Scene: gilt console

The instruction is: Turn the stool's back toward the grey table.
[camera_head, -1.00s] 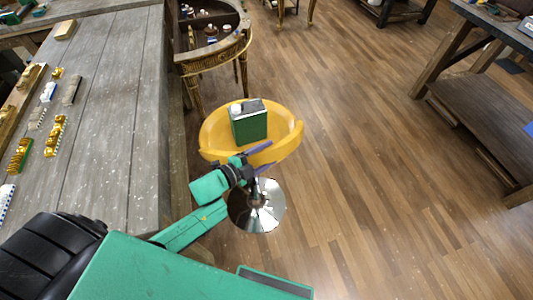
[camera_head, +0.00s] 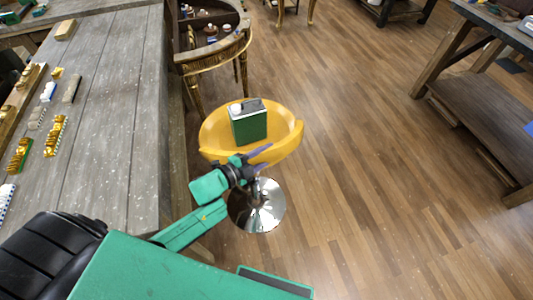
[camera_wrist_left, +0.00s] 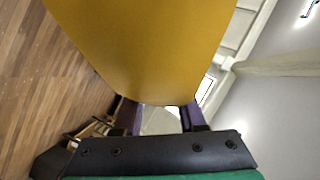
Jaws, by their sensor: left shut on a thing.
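The stool has a yellow rounded seat (camera_head: 215,132) with a raised rim along its near side, which looks like its back. It stands on a chrome pedestal with a round base (camera_head: 265,215). A green can with a white cap (camera_head: 249,124) stands upright on the seat. The grey table (camera_head: 115,110) is left of the stool. My left gripper (camera_head: 267,160) is at the stool's near rim, shut on it. My right gripper is not in view.
A gilt console (camera_head: 215,60) stands just behind the stool. Small gold and white items (camera_head: 55,135) lie on the grey table. A wooden workbench (camera_head: 480,100) is at the far right. The wooden floor (camera_head: 370,180) right of the stool is clear.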

